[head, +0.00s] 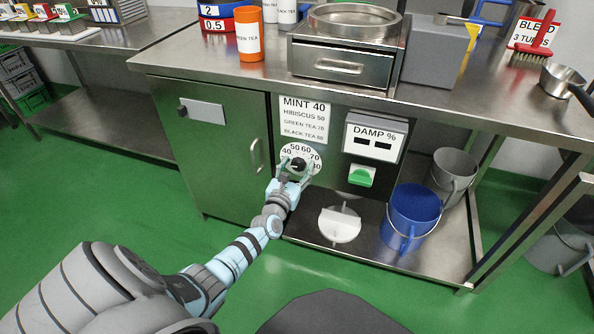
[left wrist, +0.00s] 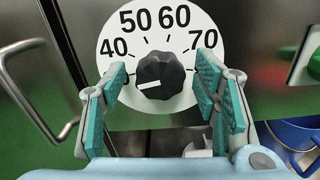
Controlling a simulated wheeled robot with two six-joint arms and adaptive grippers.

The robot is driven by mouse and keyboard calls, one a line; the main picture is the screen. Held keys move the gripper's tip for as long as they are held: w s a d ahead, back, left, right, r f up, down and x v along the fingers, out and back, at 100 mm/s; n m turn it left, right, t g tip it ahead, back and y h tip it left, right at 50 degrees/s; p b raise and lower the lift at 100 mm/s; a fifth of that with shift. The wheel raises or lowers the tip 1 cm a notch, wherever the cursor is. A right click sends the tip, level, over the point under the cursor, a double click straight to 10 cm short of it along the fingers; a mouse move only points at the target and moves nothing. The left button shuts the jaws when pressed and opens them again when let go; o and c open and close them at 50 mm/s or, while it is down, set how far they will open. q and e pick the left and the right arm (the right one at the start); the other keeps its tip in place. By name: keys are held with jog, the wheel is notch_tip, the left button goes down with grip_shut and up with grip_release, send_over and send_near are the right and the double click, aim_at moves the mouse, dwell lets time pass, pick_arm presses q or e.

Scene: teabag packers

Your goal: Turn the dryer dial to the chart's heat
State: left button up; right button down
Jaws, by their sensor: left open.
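The dryer dial is a black knob (left wrist: 163,76) on a white round scale (left wrist: 150,22) marked 40, 50, 60 and 70. Its white pointer faces left and slightly down, toward a number partly hidden behind a finger. In the head view the dial scale (head: 291,149) sits on the dryer's front panel. The chart (head: 304,121) above it reads MINT 40, HIBISCUS 50 and GREEN TEA 70, with a small BLACK TEA line. My left gripper (left wrist: 165,98) is open, its teal pads on either side of the knob with gaps. It also shows in the head view (head: 294,172). My right gripper is out of view.
A DAMP % display (head: 374,138) and a green lever (head: 361,176) are right of the dial. A cabinet door handle (head: 256,156) is at its left. A blue bucket (head: 411,217) and a white disc-shaped thing (head: 339,224) stand on the lower shelf.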

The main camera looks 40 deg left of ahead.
pick_arm(q)
jog(key=shift+c, duration=0.5)
jog(key=c, duration=1.1)
jog(key=shift+o, duration=0.2)
